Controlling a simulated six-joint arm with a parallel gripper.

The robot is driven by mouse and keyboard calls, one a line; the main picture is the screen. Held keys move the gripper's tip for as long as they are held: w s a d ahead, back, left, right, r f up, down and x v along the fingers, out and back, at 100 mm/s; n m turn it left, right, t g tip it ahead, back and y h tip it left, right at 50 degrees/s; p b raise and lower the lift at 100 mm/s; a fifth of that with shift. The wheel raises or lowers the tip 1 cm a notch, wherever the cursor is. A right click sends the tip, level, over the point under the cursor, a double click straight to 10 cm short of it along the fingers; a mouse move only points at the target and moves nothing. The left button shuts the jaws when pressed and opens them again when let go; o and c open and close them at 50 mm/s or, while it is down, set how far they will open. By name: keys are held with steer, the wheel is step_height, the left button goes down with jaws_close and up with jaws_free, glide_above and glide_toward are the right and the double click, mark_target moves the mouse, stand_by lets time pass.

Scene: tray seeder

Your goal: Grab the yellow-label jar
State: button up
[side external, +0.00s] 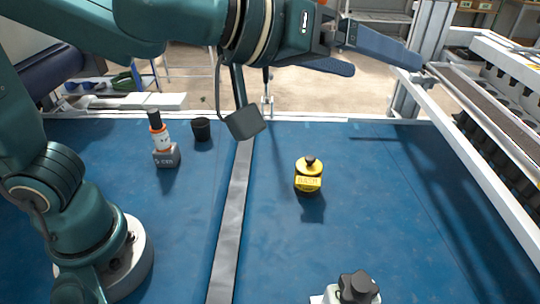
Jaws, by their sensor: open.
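The yellow-label jar (308,180) stands upright on the blue table, right of the grey strip. It has a yellow body and label and a dark knob on top. My gripper (375,55) is high up in the side external view, above and behind the jar in the picture, well apart from it. Its two long blue-grey fingers point to the right and are spread, with nothing between them.
An orange-and-white bottle on a grey block (166,156) and a black cup (201,130) stand at the left. A white-and-black object (357,289) is at the bottom edge. A white-framed machine (490,165) lines the right side. The blue table (400,220) around the jar is clear.

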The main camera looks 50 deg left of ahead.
mark_target(304, 178)
steer(key=s+a+f+n+y, duration=0.1)
steer(key=a+f+n+y, duration=0.2)
steer(key=a+f+y, duration=0.45)
steer(key=f, duration=0.5)
steer(key=f+y, duration=0.1)
steer(key=f, duration=0.5)
steer(key=f+y, duration=0.1)
steer(key=f, duration=0.4)
steer(key=shift+s+d+f, duration=0.2)
steer(key=shift+d+f, duration=0.05)
steer(key=shift+d, duration=0.05)
steer(key=shift+x, duration=3.7)
steer(key=shift+a, duration=0.1)
steer(key=c, duration=1.5)
